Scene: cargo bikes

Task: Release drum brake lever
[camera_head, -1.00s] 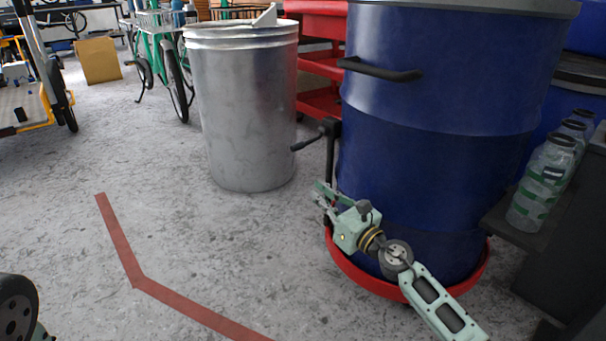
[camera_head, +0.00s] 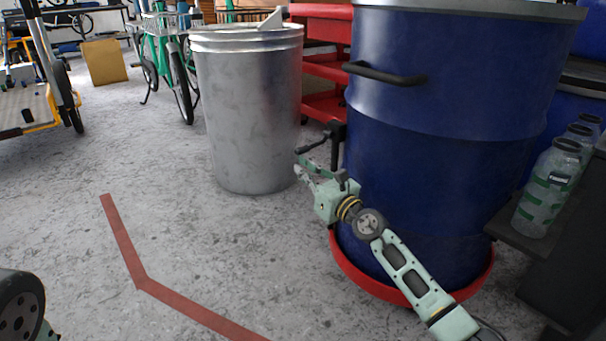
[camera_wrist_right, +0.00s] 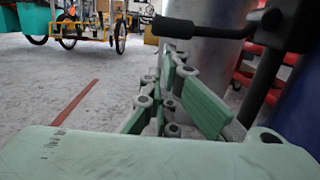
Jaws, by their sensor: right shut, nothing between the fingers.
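The large blue drum (camera_head: 440,160) stands on a red round base (camera_head: 375,287) at the right of the head view. A dark post with a black brake lever (camera_head: 337,132) rises at the drum's left side. In the wrist view the lever (camera_wrist_right: 195,28) runs across the upper middle to a dark bracket at the right. My right gripper (camera_head: 300,168) is at the lever's height or just below it in the head view, left of the post. Its fingers (camera_wrist_right: 172,75) are shut and empty, below the lever in the wrist view. Whether they touch it I cannot tell. My left gripper is out of view.
A metal bin (camera_head: 250,110) stands left of the drum, with a red shelf unit (camera_head: 325,70) behind. Clear bottles (camera_head: 548,190) stand on a dark shelf at the right. Bikes stand farther back. The floor at the left, with a red line (camera_head: 125,245), is open.

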